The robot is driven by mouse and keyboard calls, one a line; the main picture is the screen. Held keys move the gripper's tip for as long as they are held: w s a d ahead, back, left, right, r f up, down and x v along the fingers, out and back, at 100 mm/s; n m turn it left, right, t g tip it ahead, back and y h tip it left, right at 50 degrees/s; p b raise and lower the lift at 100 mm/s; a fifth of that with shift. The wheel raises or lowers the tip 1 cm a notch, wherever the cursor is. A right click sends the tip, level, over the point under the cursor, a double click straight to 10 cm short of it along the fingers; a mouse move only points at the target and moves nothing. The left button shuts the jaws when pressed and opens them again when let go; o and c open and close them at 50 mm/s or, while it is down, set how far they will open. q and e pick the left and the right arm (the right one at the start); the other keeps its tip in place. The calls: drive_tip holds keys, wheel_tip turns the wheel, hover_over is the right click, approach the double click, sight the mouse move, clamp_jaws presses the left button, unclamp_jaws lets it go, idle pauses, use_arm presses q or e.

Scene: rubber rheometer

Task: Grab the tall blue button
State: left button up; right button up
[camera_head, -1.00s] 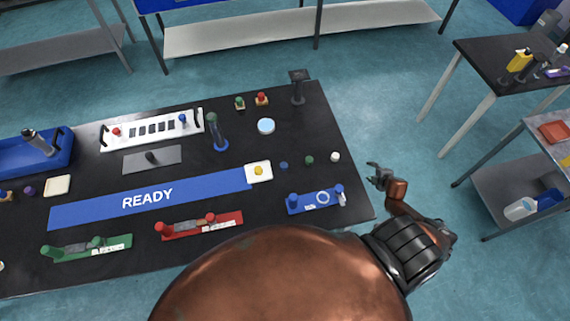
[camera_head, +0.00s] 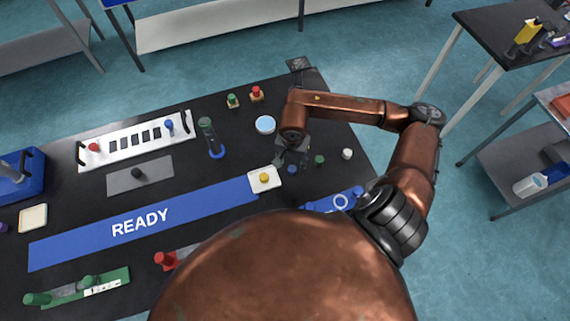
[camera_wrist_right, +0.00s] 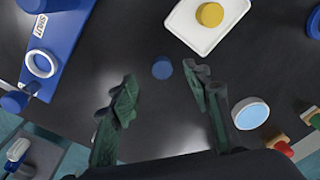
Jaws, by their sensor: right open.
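A small round blue button (camera_head: 292,169) stands on the black table beside a white tile with a yellow button. In the right wrist view the blue button (camera_wrist_right: 162,68) lies between and just beyond the two fingertips. Its height is hard to judge from above. My right gripper (camera_head: 282,158) is open and empty, close to the blue button on its far left side in the head view. The fingers (camera_wrist_right: 160,76) are apart in the wrist view, with nothing between them touching. My left gripper is out of view.
The white tile with the yellow button (camera_head: 264,179) is close by. A light blue disc (camera_head: 265,124) and a blue fixture (camera_head: 340,202) are near. The READY strip (camera_head: 140,222) runs left.

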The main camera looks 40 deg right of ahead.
sight(292, 168)
drive_tip(key=shift+w+d+n+h, duration=0.2)
drive_tip(key=shift+d+n+h, duration=0.1)
drive_tip(key=shift+d, duration=0.05)
drive_tip(key=shift+w+d+f, duration=0.1)
drive_tip(key=shift+f, duration=1.05)
drive_tip(key=f, duration=0.4)
drive_tip(key=shift+w+d+f+p, duration=0.2)
drive_tip(key=shift+w+d+p, duration=0.05)
drive_tip(key=shift+p, duration=0.05)
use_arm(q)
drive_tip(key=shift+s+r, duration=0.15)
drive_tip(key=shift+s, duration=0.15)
use_arm(e)
drive_tip(key=shift+f, duration=0.3)
drive_tip(key=shift+c, duration=0.3)
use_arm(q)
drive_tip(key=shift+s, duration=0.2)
use_arm(e)
drive_tip(key=c, duration=1)
drive_tip(key=shift+c, duration=0.2)
